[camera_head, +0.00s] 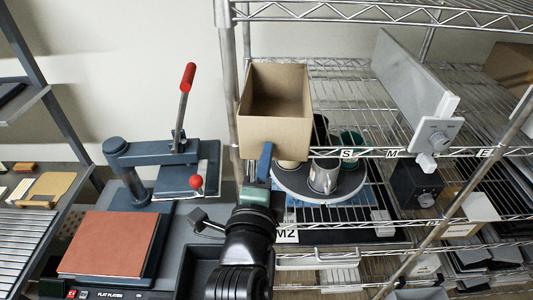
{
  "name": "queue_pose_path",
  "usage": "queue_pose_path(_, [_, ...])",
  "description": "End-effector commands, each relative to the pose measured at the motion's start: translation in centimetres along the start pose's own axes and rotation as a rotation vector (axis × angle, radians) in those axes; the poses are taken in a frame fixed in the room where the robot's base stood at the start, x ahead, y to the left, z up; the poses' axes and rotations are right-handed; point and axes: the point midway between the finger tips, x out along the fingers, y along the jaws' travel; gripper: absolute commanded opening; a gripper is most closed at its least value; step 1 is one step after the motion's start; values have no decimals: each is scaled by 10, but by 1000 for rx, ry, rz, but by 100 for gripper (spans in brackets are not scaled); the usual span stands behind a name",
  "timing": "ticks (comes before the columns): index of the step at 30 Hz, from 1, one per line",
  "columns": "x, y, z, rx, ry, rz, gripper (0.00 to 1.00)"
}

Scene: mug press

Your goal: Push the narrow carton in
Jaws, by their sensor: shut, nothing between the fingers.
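The narrow carton (277,135) is a tall brown cardboard box with an open top. It stands at the left end of the wire shelf, its front face toward me and its bottom hidden in part. The front seems to reach out to the shelf's front rail or slightly past it. My gripper (265,155), with blue fingers, is shut and empty. It is in front of the carton's lower front face, overlapping it in the picture. I cannot tell whether the fingertips touch the carton.
A round grey turntable (290,183) with several mugs is on the level below. The shelf's left post (228,80) is close beside the carton. A heat press (165,165) stands left.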

Motion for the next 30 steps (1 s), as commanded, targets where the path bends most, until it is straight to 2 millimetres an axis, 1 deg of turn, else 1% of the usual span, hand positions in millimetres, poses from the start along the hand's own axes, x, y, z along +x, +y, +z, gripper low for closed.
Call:
queue_pose_path(5, [1,0,0,-1,0,0,0])
queue_pose_path(8, [6,2,0,-3,-1,-1,0])
queue_pose_path(18, [56,4,0,-5,-2,-2,0])
queue_pose_path(21, [66,3,0,-3,-1,-1,0])
queue_pose_path(25, [73,2,0,0,-1,1,0])
queue_pose_path(30, [73,0,0,1,0,1,0])
